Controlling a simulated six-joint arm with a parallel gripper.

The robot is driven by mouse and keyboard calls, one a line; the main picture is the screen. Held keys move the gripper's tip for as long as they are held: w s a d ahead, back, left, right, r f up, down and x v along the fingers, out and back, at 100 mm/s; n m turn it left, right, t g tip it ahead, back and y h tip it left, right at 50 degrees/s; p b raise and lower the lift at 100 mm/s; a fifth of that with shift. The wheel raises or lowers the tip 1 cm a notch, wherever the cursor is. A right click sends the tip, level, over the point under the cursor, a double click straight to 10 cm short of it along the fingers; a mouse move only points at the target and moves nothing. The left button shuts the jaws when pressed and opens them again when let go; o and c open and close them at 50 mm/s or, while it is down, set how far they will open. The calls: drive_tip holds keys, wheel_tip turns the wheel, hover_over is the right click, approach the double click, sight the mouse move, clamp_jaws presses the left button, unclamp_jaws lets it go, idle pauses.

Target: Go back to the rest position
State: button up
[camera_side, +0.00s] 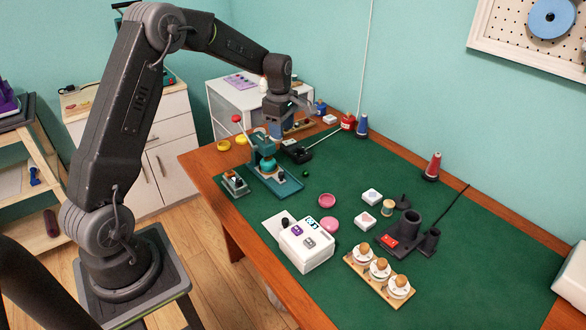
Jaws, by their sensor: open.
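My gripper (282,122) hangs at the end of my arm, above the far left part of the table. It is small in the view and points downward, close to a teal press (264,160) with a red-knobbed lever. The press stands on a teal base, and my gripper is just behind or above it; I cannot tell the exact gap. I see nothing clearly held in the jaws.
The green mat (420,200) covers the wooden table. A white device (306,246), a wooden rack with white jars (380,272), a black holder (405,232) and pink discs (328,224) stand nearer. Thread spools (432,166) stand at the back. The mat's right side is clear.

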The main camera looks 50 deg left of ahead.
drive_tip(key=s+d+r+m+t, duration=0.2)
drive_tip(key=s+d+r+m, duration=0.8)
drive_tip(key=d+r, duration=0.25)
drive_tip(key=s+d+r+m+t, duration=0.1)
drive_tip(key=s+d+m, duration=0.3)
drive_tip(key=s+m, duration=0.2)
drive_tip(key=s+d+m+t, duration=0.2)
drive_tip(key=s+d+m, duration=0.2)
drive_tip(key=s, duration=0.7)
drive_tip(key=m, duration=0.2)
drive_tip(key=shift+d+r+m, duration=0.25)
drive_tip(key=shift+r+m, duration=0.1)
drive_tip(key=shift+m, duration=0.05)
